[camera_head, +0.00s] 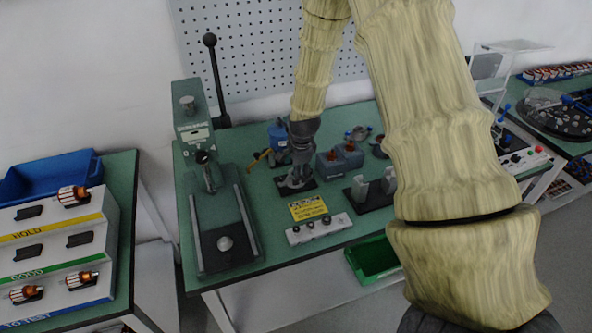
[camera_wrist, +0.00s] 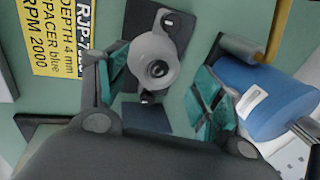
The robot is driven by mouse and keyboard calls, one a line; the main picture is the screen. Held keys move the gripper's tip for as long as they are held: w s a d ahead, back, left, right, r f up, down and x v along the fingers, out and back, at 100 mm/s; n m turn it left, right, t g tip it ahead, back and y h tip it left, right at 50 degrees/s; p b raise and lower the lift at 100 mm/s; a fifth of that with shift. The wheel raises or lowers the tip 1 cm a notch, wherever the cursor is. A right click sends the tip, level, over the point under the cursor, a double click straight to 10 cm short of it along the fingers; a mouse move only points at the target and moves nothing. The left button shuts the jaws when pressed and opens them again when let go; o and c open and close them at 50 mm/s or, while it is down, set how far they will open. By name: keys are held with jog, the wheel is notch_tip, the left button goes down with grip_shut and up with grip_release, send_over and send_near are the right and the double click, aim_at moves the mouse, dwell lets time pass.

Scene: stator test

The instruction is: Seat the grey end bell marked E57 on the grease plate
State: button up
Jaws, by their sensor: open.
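A grey round part with a dark centre hole, which looks like the end bell (camera_wrist: 148,48), shows in the wrist view over a dark plate (camera_wrist: 178,24). I cannot read an E57 mark on it. My gripper (camera_wrist: 162,60) is open, with a teal-padded finger on each side of this part and gaps showing. A dark square (camera_wrist: 145,116) lies just below the part in the picture; I cannot tell whether either dark piece is the grease plate. In the head view my gripper (camera_head: 297,176) points down low over the green bench, and its fingers hide most of what is there.
A blue cylinder (camera_wrist: 262,98) lies close to the right finger. A yellow label (camera_head: 308,208) sits in front. A lever press (camera_head: 222,215) stands left; red-topped blocks (camera_head: 340,160) and a bracket with grey uprights (camera_head: 372,192) stand right. A green tray (camera_head: 372,258) is below the front edge.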

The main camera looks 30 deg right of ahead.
jog(key=v, duration=1.1)
dwell(0.4)
dwell(0.3)
